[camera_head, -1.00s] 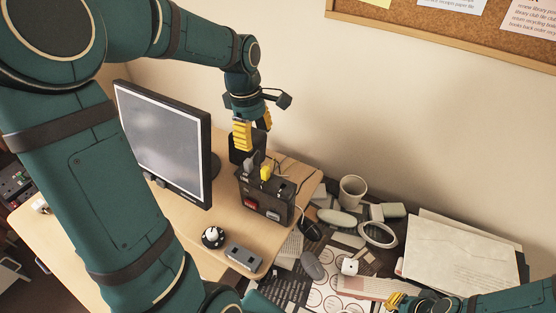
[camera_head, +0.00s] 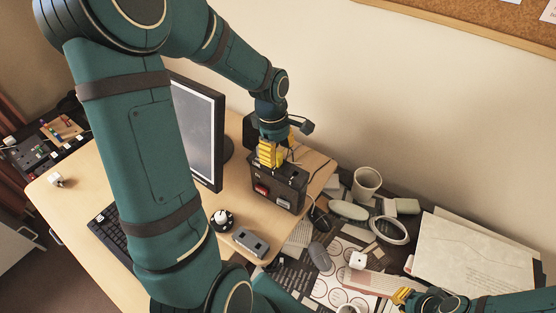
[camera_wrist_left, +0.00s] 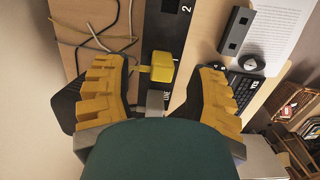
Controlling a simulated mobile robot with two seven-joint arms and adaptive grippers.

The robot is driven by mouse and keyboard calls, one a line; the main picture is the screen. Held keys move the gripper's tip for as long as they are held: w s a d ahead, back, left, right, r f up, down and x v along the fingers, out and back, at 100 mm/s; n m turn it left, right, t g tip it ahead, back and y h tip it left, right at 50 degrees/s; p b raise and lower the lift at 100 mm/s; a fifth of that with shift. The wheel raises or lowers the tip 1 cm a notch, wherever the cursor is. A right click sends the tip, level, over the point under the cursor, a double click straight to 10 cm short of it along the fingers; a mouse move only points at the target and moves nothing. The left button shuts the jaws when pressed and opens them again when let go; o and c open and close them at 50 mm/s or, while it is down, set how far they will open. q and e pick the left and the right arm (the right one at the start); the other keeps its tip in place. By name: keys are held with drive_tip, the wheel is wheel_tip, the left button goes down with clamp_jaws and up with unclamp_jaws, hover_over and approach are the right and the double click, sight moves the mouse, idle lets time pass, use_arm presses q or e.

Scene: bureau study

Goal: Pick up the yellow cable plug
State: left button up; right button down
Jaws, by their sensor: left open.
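The yellow cable plug (camera_wrist_left: 162,66) sits on a black power box (camera_head: 278,190) on the wooden desk. In the left wrist view it lies between the two spread yellow fingers of my left gripper (camera_wrist_left: 158,78), with a visible gap to the right finger. A grey plug (camera_wrist_left: 155,100) shows just below it there. In the head view my left gripper (camera_head: 271,155) is right over the top of the box and hides the yellow plug. My right gripper (camera_head: 402,296) is at the lower right over the cluttered surface; its finger opening is unclear.
A monitor (camera_head: 195,135) stands left of the box. A round black dial (camera_head: 222,220) and a grey block (camera_head: 251,242) lie on the desk in front. A mug (camera_head: 366,183), a tape ring (camera_head: 389,230) and papers (camera_head: 470,260) crowd the right. Loose cables (camera_wrist_left: 95,30) run beside the box.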

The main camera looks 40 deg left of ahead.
sight(278, 155)
use_arm(q)
drive_tip(key=shift+d+f, duration=0.15)
drive_tip(key=shift+f, duration=0.65)
drive_tip(key=shift+d+f, duration=0.1)
drive_tip(key=shift+f, duration=0.65)
drive_tip(key=shift+s, duration=0.1)
drive_tip(key=c, duration=0.9)
drive_tip(key=shift+c, duration=0.2)
drive_tip(key=shift+r, duration=0.15)
